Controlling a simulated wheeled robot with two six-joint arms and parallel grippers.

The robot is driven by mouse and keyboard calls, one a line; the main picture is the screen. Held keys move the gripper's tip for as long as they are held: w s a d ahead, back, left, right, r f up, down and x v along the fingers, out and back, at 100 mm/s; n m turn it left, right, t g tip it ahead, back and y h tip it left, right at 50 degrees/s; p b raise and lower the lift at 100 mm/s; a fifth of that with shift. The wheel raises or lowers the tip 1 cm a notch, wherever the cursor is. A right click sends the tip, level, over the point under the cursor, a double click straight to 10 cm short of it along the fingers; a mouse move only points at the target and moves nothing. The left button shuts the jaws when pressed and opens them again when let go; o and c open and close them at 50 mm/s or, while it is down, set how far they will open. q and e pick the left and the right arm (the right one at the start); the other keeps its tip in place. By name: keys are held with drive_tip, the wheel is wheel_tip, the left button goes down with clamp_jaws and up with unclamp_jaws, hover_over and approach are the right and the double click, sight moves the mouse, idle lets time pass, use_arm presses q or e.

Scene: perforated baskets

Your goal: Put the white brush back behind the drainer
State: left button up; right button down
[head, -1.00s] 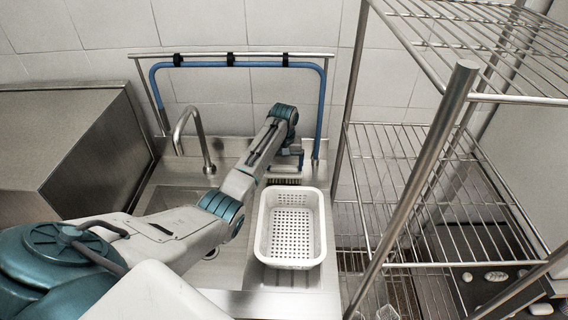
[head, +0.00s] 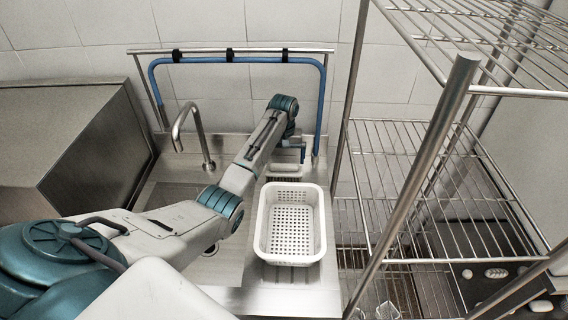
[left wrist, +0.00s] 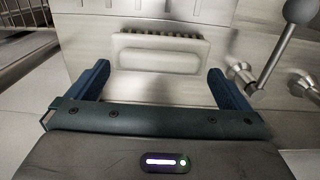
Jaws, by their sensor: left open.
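The white brush (head: 284,171) lies on the steel counter just behind the drainer, a white perforated basket (head: 262,238). In the left wrist view the brush (left wrist: 160,58) shows a pale oblong body with dark bristles along its far edge. My left gripper (head: 288,150) is above and behind the brush in the head view, partly hidden by its own arm. In the left wrist view my left gripper (left wrist: 160,84) is open, with nothing between its fingers; the brush lies beyond them and apart. My right gripper is not in view.
A curved tap (head: 190,130) stands left of my arm. A blue rail frame (head: 322,105) rises at the wall behind. A wire shelf rack (head: 440,155) stands close on the right. A steel box (head: 75,135) is at the left.

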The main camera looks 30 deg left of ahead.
sight(284, 165)
use_arm(q)
wheel_tip(284, 165, up, 10)
drive_tip(key=shift+f+b, duration=0.2)
drive_tip(key=shift+b, duration=0.25)
drive_tip(key=shift+f, duration=0.1)
